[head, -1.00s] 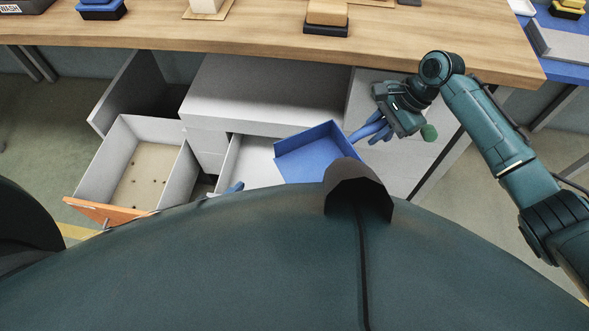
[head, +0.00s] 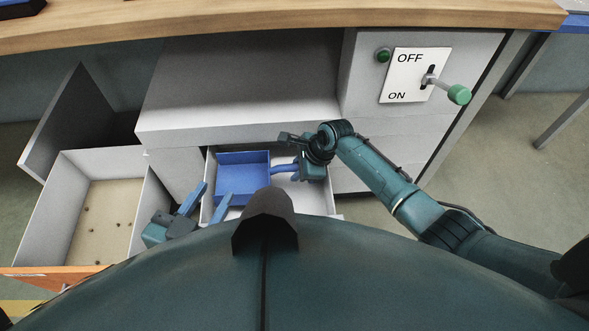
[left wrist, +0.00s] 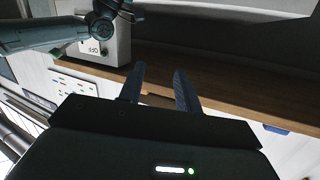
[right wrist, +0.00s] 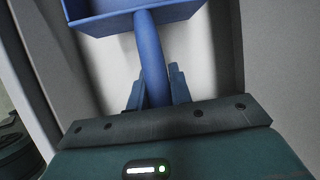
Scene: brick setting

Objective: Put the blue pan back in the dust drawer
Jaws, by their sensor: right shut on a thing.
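The blue pan (head: 243,174) is at the white open drawer (head: 318,200) below the cabinet, within its outline. My right gripper (head: 284,168) is shut on the pan's handle; the right wrist view shows the blue handle (right wrist: 151,60) between its fingers. In that view the pan (right wrist: 120,18) is between the drawer's side walls. I cannot tell whether it touches the drawer floor. My left gripper (head: 207,202) is open and empty, low beside the drawer's left side. Its parted fingers also show in the left wrist view (left wrist: 157,82). My body hides the drawer's front.
A second open drawer (head: 152,215) at left has an orange front and a sandy floor with dark bits. The cabinet (head: 240,85) carries a switch panel (head: 408,75) with a green-knobbed lever (head: 458,94). A wooden worktop (head: 300,18) runs above.

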